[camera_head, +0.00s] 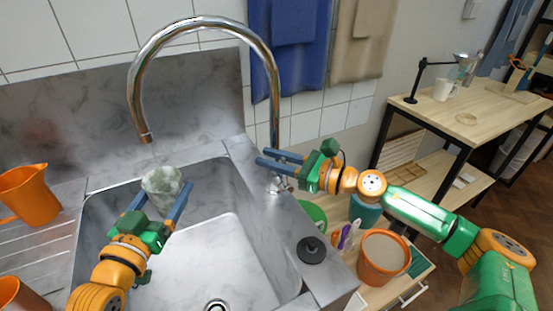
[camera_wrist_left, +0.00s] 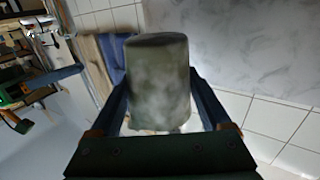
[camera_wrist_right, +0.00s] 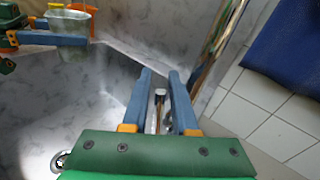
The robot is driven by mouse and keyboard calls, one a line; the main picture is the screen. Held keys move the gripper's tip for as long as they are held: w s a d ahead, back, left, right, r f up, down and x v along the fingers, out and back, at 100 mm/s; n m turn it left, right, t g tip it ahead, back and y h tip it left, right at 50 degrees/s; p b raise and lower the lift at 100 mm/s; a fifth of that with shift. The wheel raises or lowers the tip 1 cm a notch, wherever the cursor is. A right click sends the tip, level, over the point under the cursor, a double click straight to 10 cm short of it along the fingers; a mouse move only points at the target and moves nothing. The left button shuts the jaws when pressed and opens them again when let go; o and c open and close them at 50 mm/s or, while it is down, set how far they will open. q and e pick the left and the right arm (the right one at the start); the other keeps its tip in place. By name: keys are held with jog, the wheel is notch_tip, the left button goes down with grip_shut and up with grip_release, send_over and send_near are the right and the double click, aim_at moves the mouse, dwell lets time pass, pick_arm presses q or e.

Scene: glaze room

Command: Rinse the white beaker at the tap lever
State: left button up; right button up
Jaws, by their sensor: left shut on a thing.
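The beaker (camera_head: 162,181) is whitish with grey-green mottled smears. My left gripper (camera_head: 163,193) is shut on it and holds it over the sink, below the tap's spout end (camera_head: 147,138). The beaker also fills the middle of the left wrist view (camera_wrist_left: 158,85). No water stream shows. My right gripper (camera_head: 266,157) is at the tap's base with its fingers apart. In the right wrist view the tap lever (camera_wrist_right: 160,94) shows between the two fingers, with a gap on each side. In the head view the gripper partly hides the lever.
The steel-grey sink (camera_head: 235,185) has a drain (camera_head: 215,305) at the bottom. Orange jugs (camera_head: 30,195) stand on the left drainer. A black plug (camera_head: 311,250) lies on the right rim. An orange bucket (camera_head: 384,257) stands to the right. Blue (camera_head: 288,50) and beige towels (camera_head: 362,40) hang behind.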

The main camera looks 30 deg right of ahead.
jog(key=f+v, duration=0.1)
jog(key=v, duration=1.1)
jog(key=shift+r, duration=0.5)
grip_shut()
jog(key=s+a+f+m, duration=0.1)
jog(key=s+a+m, duration=0.35)
jog(key=m, duration=1.45)
jog(key=w+a, duration=0.1)
jog(key=w, duration=0.8)
jog(key=shift+f+t+h, duration=0.3)
jog(key=shift+h, duration=0.1)
